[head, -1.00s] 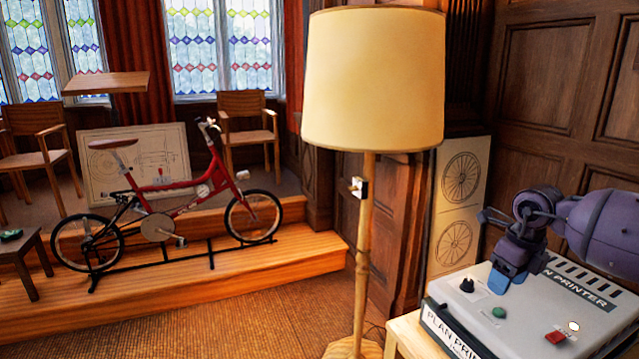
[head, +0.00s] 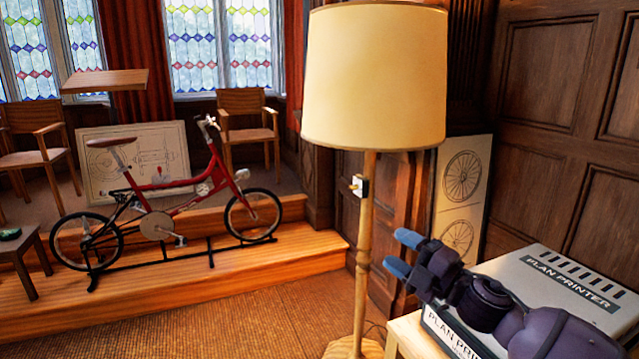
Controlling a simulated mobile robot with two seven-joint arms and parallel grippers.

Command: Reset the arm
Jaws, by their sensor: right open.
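My right gripper (head: 403,252) reaches in from the lower right, its two blue fingertips apart and nothing between them. It points left toward the floor lamp's pole and is apart from it in the picture. The right arm crosses in front of the grey plan printer (head: 545,262), hiding its front controls. My left gripper is not in view.
The floor lamp (head: 375,80), with a small switch box (head: 358,186) on its pole, stands left of the printer. A wooden table (head: 408,335) bears the printer. A red bicycle (head: 170,190) stands on the wooden step (head: 290,262). Carpet (head: 240,318) in front is clear.

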